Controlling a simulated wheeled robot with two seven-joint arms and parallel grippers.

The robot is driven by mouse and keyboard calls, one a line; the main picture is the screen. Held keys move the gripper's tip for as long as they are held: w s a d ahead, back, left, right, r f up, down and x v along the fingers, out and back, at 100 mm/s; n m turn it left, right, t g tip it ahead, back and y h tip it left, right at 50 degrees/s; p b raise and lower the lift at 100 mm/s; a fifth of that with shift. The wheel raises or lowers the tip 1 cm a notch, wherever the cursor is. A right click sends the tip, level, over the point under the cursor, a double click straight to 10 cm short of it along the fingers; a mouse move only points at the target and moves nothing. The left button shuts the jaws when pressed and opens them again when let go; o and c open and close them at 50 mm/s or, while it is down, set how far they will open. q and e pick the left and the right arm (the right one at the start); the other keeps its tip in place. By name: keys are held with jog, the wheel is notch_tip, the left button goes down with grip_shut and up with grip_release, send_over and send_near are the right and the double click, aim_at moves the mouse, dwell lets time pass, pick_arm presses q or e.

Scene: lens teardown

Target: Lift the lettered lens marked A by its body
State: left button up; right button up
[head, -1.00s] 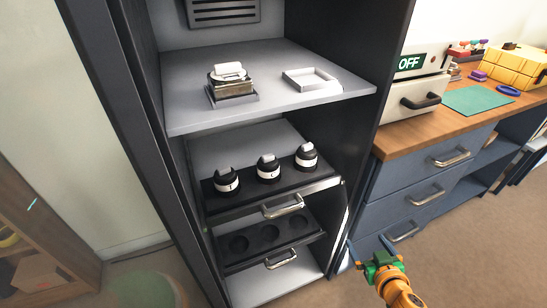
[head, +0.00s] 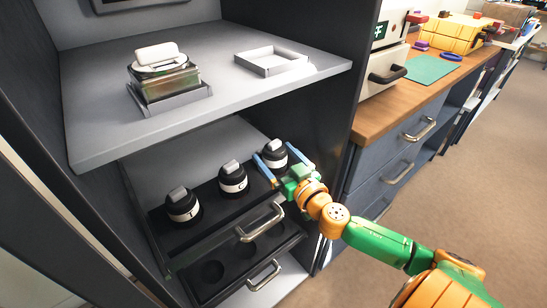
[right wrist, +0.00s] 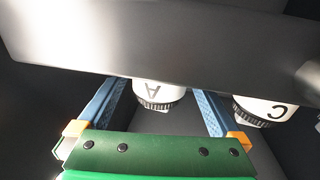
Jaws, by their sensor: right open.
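The lens marked A (head: 272,156) stands upright at the right end of a row of three on a dark pull-out tray (head: 225,210). It is black with a white band. In the right wrist view its letter shows upside down on the white band (right wrist: 156,91). My right gripper (head: 275,151) is open, its blue fingers on either side of lens A in the picture. Nothing is held, and I cannot tell if the fingers touch the lens. The tray's edge hides part of the lens in the wrist view. My left gripper is out of view.
Lens C (head: 232,178) stands close to the left of A, and lens T (head: 183,208) is further left. A shelf (head: 225,95) overhangs the tray. The tray has a metal handle (head: 262,224). A lower tray has round recesses (head: 213,271).

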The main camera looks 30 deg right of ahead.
jog(key=shift+w+d, duration=0.1)
jog(key=shift+w, duration=0.25)
jog(key=shift+r, duration=0.1)
jog(key=c, duration=1.2)
